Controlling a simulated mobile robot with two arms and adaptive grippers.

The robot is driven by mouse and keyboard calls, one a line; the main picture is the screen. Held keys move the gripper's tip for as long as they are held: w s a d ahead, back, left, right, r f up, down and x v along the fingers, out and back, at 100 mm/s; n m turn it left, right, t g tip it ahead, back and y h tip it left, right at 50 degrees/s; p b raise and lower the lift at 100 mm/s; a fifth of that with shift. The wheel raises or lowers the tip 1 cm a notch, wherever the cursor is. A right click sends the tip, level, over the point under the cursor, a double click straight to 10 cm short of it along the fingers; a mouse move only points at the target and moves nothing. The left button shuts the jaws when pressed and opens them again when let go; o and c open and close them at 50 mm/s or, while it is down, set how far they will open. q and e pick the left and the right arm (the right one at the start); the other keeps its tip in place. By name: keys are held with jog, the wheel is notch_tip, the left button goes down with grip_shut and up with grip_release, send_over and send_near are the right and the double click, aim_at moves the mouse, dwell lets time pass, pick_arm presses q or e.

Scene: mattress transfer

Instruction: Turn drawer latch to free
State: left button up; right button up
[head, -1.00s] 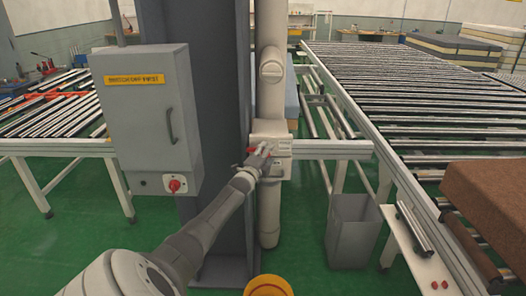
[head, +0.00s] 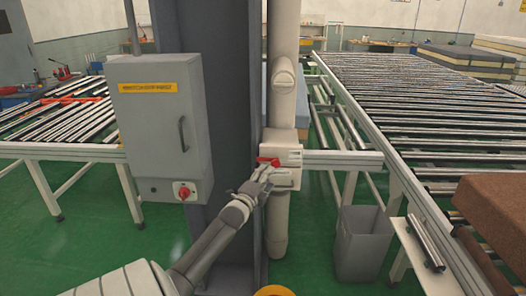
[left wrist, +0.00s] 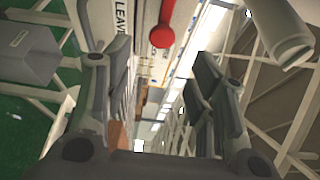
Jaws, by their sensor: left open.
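A small red latch lever (head: 267,162) sits on the front of a pale box (head: 291,158) fixed by the grey column. In the left wrist view the red lever (left wrist: 162,37) hangs with its round knob end between and beyond my fingers, beside a white label whose visible letters read "LEAVE". My left gripper (head: 263,175) is just below and in front of the lever. Its two fingers are spread apart with nothing between them in the left wrist view (left wrist: 155,85). It looks apart from the lever. My right gripper is not in view. No drawer can be made out clearly.
A grey cabinet (head: 158,125) with a red knob (head: 184,193) stands left of the column. A pale vertical pipe (head: 280,215) runs below the box. A grey bin (head: 358,245) and a roller conveyor (head: 420,105) are to the right. Green floor is open at lower left.

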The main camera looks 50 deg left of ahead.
pick_arm(q)
jog(key=shift+s+d, duration=0.35)
jog(key=shift+s, duration=0.3)
